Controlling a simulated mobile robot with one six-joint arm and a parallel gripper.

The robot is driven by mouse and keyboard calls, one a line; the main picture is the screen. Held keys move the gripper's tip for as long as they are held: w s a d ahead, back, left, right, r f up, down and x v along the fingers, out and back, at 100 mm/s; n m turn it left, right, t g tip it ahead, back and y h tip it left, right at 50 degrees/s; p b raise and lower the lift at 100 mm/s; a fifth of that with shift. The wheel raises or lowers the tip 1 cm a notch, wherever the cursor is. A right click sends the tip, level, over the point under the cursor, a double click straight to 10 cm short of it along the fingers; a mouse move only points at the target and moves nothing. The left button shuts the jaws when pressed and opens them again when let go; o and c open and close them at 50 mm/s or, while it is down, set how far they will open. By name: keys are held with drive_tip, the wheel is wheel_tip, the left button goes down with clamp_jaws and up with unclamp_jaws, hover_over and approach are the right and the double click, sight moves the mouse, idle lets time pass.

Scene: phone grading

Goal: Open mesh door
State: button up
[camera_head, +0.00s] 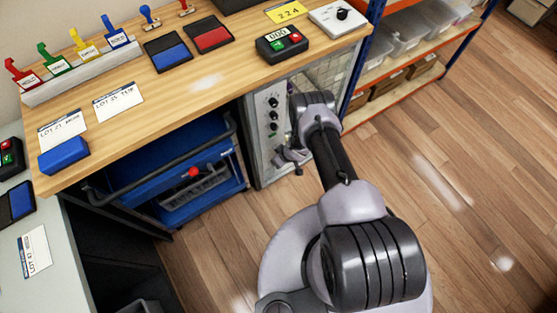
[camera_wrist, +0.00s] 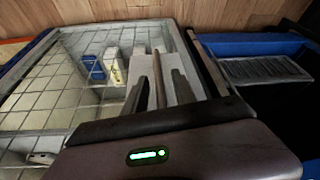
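The mesh door (camera_wrist: 60,92), a pale frame with a wire grid, fills the left of the wrist view; blue and white items show through it. In the head view the mesh (camera_head: 328,72) shows on the cabinet under the bench, partly hidden by my arm. My gripper (camera_head: 290,158) is low in front of the cabinet. In the wrist view my gripper (camera_wrist: 158,92) has its two dark fingers apart, with a slim brown bar (camera_wrist: 157,72), seemingly the door handle, between them. Gaps show beside the bar, so I see no firm grip; contact is unclear.
A panel with black knobs (camera_head: 272,116) is left of the mesh. A blue-and-orange shelf (camera_head: 385,100) stands to the right. The wooden floor (camera_head: 460,190) at right is clear.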

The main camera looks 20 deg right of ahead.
clamp_jaws()
idle(1.4)
